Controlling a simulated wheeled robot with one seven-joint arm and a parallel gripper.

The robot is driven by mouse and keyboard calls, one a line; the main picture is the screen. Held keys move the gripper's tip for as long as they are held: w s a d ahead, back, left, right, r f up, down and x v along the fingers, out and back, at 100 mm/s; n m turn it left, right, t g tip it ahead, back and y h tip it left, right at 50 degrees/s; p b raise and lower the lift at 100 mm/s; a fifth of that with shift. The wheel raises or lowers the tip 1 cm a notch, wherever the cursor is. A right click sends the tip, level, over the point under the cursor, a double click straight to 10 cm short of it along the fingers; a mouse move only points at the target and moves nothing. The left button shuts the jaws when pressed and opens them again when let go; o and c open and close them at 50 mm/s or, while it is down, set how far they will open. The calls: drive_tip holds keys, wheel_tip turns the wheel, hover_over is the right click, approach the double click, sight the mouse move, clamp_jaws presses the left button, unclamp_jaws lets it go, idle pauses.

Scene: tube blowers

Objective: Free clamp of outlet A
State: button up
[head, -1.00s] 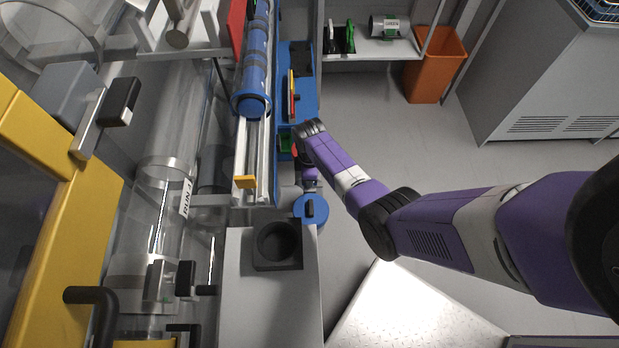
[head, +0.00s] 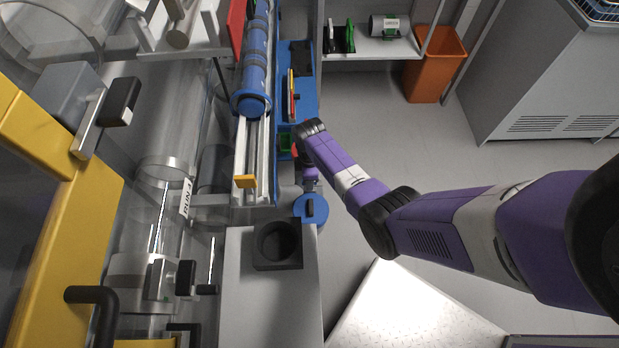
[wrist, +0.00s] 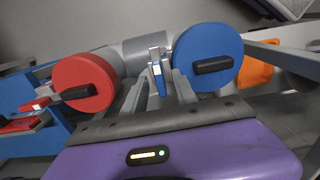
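In the wrist view, a grey branching pipe carries a red round cap (wrist: 84,84) on the left and a blue round cap (wrist: 208,57) on the right, each with a black handle. A small blue-and-white lever (wrist: 157,72) stands between them, possibly the clamp; no letter marks outlet A. My gripper (wrist: 158,88) points at the lever, its grey fingers apart on either side. Contact with the lever cannot be told. In the head view, the blue cap (head: 311,208) sits beside the bench edge, and my arm hides most of the red cap and my gripper.
A grey bench with a black round socket (head: 278,244) lies left of the blue cap. A blue tube (head: 255,75) rests on a rail beyond. An orange bin (head: 434,65) and a shelf (head: 370,47) stand at the back. Open floor lies right of the rail.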

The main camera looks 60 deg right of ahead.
drive_tip(key=shift+r+p, duration=0.8)
drive_tip(key=shift+r, duration=3.1)
